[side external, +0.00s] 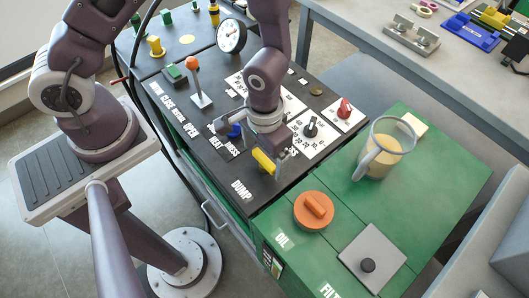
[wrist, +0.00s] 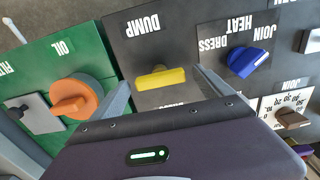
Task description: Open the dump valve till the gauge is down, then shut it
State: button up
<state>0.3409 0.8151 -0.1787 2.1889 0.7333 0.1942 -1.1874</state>
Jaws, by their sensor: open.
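The dump valve's yellow bar handle (side external: 264,162) is on the dark cart top near the DUMP label, below my gripper (side external: 268,148). In the wrist view, the yellow handle (wrist: 160,78) lies across the gap between my open fingers, its ends toward them. No contact with the fingers is visible. A label beneath it is partly hidden by my gripper. The round gauge (side external: 231,36), with a white dial and black rim, stands at the back of the cart. Its reading is too small to tell.
A blue knob (wrist: 248,62) sits beside the yellow handle, and an orange OIL cap (wrist: 76,98) is on the other side. An orange-tipped lever (side external: 198,82) stands nearby. A clear jug (side external: 383,150) stands on the green top. A red knob (side external: 344,108) is farther right.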

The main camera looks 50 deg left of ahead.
jog(key=c, duration=1.4)
jog(key=shift+o, duration=0.2)
